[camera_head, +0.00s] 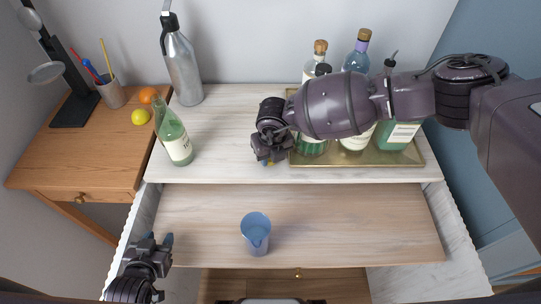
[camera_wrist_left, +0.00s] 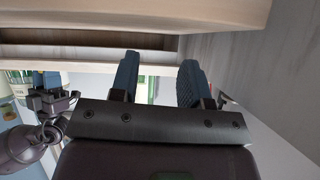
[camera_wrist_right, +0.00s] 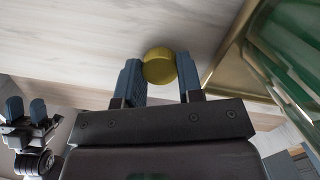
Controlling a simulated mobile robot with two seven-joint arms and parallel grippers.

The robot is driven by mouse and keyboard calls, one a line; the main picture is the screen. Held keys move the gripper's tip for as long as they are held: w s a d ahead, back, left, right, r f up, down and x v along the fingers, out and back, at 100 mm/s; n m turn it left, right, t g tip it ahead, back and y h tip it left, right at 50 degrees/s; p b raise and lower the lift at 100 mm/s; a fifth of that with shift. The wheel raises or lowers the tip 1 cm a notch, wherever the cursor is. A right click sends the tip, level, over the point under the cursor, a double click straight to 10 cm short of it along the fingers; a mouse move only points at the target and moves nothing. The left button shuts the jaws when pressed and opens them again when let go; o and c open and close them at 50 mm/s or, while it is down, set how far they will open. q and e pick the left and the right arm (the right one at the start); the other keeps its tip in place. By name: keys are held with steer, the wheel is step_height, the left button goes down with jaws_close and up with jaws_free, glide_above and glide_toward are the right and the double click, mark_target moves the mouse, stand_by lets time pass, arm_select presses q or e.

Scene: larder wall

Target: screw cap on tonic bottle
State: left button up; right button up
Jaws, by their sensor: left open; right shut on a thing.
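A green glass bottle (camera_head: 175,138) with a pale label stands uncapped on the left of the upper white shelf; I take it for the tonic bottle. My right gripper (camera_head: 265,162) is shut on a yellow cap, low over the front of that shelf, to the right of the bottle and apart from it. The right wrist view shows the cap (camera_wrist_right: 159,66) between the tips of my right gripper (camera_wrist_right: 160,68). My left gripper (camera_head: 158,241) is open and empty at the lower left, below the shelf front. The left wrist view shows its fingers apart (camera_wrist_left: 158,70).
A gold tray (camera_head: 405,158) with several bottles stands right of my right gripper, partly hidden by my arm. A grey siphon (camera_head: 182,65) stands behind the green bottle. A lemon (camera_head: 140,117) and orange (camera_head: 148,94) lie left.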

arm_select(q)
steer(key=r+p, duration=0.2)
steer(key=p, duration=0.1)
steer(key=shift+s+r, duration=0.15)
steer(key=shift+s, duration=0.1)
arm_select(e)
step_height(320, 180, up, 5)
steer(key=shift+r, duration=0.1)
arm_select(q)
steer(key=shift+s+a+f+g, duration=0.1)
steer(key=shift+s+f+g, duration=0.3)
steer(key=shift+f, duration=0.35)
steer(key=shift+w+r, duration=0.15)
steer(key=shift+r, duration=0.1)
arm_select(e)
step_height(320, 180, up, 15)
